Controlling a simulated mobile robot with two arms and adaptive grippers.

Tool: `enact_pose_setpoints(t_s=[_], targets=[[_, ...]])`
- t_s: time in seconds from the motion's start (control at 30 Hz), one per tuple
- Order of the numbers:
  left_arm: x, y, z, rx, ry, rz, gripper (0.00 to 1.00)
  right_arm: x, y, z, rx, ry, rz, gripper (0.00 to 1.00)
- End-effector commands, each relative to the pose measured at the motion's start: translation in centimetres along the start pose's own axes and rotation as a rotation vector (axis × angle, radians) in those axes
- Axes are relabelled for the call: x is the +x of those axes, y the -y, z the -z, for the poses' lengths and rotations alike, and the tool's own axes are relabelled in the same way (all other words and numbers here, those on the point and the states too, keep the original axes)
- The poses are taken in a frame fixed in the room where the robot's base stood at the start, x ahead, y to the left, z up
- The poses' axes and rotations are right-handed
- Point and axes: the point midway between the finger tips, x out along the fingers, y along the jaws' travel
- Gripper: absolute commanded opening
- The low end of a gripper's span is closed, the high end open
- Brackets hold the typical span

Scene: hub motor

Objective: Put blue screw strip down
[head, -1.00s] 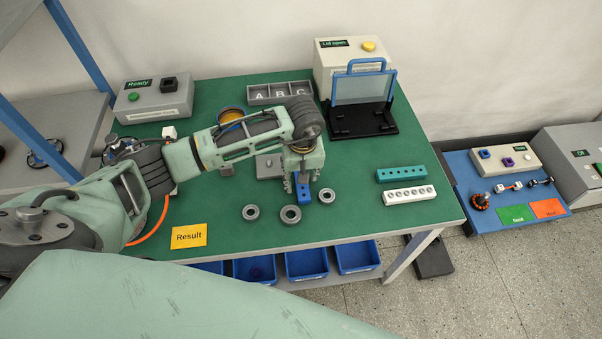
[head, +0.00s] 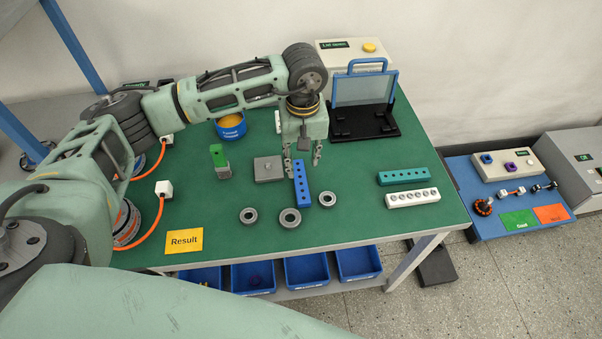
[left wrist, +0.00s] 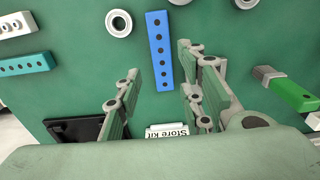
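The blue screw strip (head: 301,184) lies on the green table top, a long bar with a row of dark holes. It also shows whole in the left wrist view (left wrist: 159,50). My left gripper (head: 302,168) is above and just behind the strip, with its fingers spread apart and nothing between them. In the left wrist view the open fingers (left wrist: 160,95) stand to either side of the strip's near end, clear of it. My right gripper is not in these views.
A teal strip (head: 409,176) and a white strip (head: 413,199) lie to the right. Several grey rings (head: 290,218) lie in front. A grey block (head: 268,169) and a green-topped piece (head: 219,162) are left. A black stand with a clear lid (head: 363,90) is behind.

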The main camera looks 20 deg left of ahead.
Motion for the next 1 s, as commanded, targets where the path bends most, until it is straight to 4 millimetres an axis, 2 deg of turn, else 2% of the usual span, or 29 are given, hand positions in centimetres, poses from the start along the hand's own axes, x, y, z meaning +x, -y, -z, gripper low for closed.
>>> enact_pose_setpoints(t_s=[0.37, 0.5, 0.63, 0.93, 1.0], targets=[[4.0, 0.1, 0.3, -0.009, 0.026, -0.002, 0.36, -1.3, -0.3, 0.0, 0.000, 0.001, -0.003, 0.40], [6.0, 0.3, 0.3, -0.009, 0.027, -0.002, 0.36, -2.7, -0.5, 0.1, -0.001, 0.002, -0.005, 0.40], [7.9, 0.2, 0.3, -0.007, 0.026, -0.003, 0.36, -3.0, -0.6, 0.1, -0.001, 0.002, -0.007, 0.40], [8.7, 0.2, 0.4, -0.007, 0.022, -0.005, 0.36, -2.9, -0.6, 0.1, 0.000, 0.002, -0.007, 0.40], [8.7, 0.2, 0.4, -0.007, 0.022, -0.005, 0.31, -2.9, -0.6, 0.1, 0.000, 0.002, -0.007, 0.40]])
